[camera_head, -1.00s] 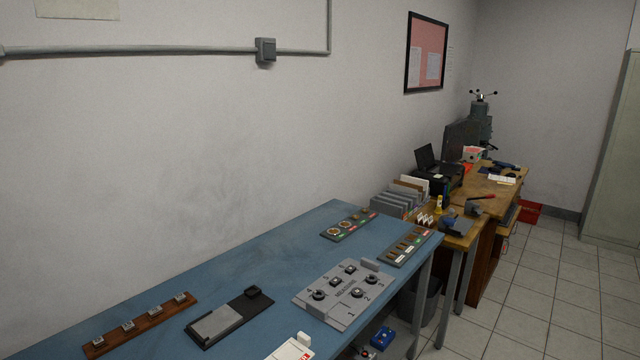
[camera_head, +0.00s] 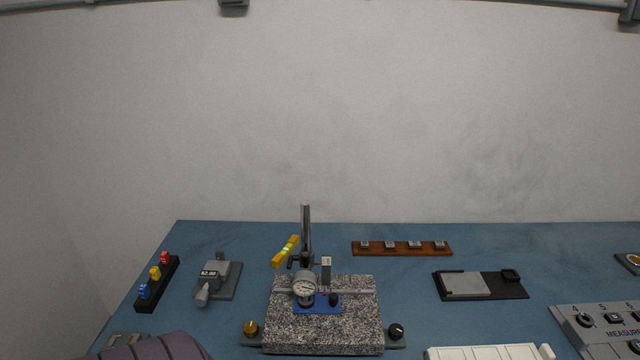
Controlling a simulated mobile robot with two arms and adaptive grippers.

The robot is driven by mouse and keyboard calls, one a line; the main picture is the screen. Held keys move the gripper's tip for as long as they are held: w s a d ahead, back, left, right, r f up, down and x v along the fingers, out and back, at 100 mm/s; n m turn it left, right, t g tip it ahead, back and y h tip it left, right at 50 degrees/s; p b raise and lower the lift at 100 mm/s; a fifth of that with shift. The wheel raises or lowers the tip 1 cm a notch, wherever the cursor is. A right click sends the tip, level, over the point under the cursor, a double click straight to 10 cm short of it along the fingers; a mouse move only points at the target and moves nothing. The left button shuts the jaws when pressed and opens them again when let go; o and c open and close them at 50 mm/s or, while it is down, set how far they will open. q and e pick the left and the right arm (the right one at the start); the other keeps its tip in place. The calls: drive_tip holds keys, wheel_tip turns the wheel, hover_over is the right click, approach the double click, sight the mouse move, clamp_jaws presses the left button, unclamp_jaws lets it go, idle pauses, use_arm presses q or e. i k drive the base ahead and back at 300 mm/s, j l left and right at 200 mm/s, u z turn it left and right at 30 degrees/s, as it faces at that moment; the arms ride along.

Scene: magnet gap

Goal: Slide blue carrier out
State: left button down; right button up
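The blue carrier (camera_head: 321,307) is a flat blue plate on a speckled granite block (camera_head: 325,338), near the front middle of the blue table. A round dial gauge (camera_head: 303,287) hangs over its left part from a dark upright post (camera_head: 306,232) and hides some of it. A small black knob (camera_head: 334,299) stands at its right part. I cannot tell whether the gauge tip touches anything. Neither gripper shows in the head view.
An orange knob (camera_head: 250,328) and a black knob (camera_head: 396,331) flank the block. A wooden rack (camera_head: 402,248) lies behind. Blue table (camera_head: 410,306) is bare right of the block.

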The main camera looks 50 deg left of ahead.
sight(325, 303)
drive_tip(key=u, duration=1.6)
